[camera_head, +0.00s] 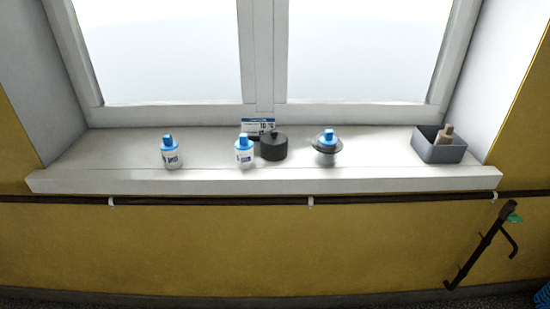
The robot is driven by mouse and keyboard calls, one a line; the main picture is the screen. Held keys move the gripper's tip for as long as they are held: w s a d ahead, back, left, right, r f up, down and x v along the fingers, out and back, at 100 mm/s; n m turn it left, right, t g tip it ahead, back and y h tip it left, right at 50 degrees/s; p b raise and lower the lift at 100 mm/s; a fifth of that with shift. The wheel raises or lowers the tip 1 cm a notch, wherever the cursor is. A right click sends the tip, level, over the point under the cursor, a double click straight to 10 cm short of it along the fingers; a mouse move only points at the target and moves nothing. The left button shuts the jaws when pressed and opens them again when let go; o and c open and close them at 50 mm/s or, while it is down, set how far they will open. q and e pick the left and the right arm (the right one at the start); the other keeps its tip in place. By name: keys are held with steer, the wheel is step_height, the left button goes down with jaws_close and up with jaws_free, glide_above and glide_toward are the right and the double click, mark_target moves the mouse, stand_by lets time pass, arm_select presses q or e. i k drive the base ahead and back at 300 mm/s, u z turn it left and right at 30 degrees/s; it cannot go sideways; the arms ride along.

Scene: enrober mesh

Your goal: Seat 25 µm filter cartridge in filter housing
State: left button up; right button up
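Two white cartridges with blue tops and dark printing stand upright on the windowsill, one at the left (171,156) and one nearer the middle (244,156). The print is too small to read, so I cannot tell which is 25 µm. Right of the middle stands a body with a wide dark ring (317,148) and a blue top (328,136) rising from it; it may be the filter housing with a cartridge in it, but I cannot tell how deep that sits. A black round lid-like part (274,147) is beside the middle cartridge. Neither gripper is in view.
A small blue-and-white sign (261,125) stands behind the black part. A grey open bin (441,152) with brownish items stands at the right end of the white sill (100,172). A dark pipe (210,200) runs below the sill. A black pipe with a green handle (490,240) is lower right.

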mark_target(325, 154)
steer(key=z, duration=0.6)
steer(key=i, duration=0.6)
steer(key=z, duration=0.4)
